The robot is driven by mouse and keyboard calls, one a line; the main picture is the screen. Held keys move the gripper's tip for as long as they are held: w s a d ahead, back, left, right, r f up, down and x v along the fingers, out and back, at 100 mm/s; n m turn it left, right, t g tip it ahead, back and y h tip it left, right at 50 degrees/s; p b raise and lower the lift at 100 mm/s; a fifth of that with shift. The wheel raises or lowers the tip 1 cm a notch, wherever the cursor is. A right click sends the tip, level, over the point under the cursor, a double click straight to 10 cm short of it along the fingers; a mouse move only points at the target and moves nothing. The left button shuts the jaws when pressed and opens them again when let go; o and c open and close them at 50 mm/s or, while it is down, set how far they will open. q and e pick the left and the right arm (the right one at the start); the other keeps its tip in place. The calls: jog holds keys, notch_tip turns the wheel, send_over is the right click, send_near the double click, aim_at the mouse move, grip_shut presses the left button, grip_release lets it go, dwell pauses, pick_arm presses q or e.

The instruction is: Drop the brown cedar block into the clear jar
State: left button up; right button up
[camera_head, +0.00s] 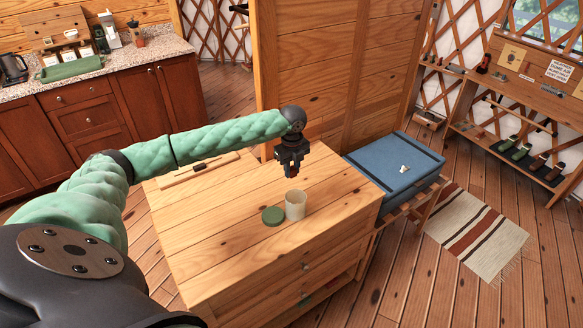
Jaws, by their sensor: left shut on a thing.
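The clear jar (296,205) stands upright and open on the wooden dresser top (220,235), looking pale and cream-tinted. A round green lid (272,216) lies flat just left of it. My left gripper (291,172) points down above and slightly behind the jar, apart from its rim. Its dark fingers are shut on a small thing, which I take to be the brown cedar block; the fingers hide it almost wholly. No other brown block shows on the dresser. My right gripper is not in view.
A long wooden tray or board (198,168) lies at the dresser's back left. A wooden partition (335,70) rises behind the dresser. A blue box (395,160) with a small white thing on it stands to the right. The dresser's front and left are clear.

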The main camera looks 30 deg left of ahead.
pick_arm(q)
jog(key=shift+f, duration=0.55)
jog(key=f+b, duration=0.2)
jog(key=shift+s+a+f+b, duration=0.1)
jog(key=shift+s+f+b, duration=0.1)
jog(key=shift+f+b, duration=0.75)
jog(key=o, duration=1)
jog(key=shift+w, duration=0.1)
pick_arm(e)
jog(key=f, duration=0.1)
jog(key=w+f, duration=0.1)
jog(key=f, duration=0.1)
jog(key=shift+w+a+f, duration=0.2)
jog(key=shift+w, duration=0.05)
pick_arm(q)
jog(key=shift+r, duration=0.1)
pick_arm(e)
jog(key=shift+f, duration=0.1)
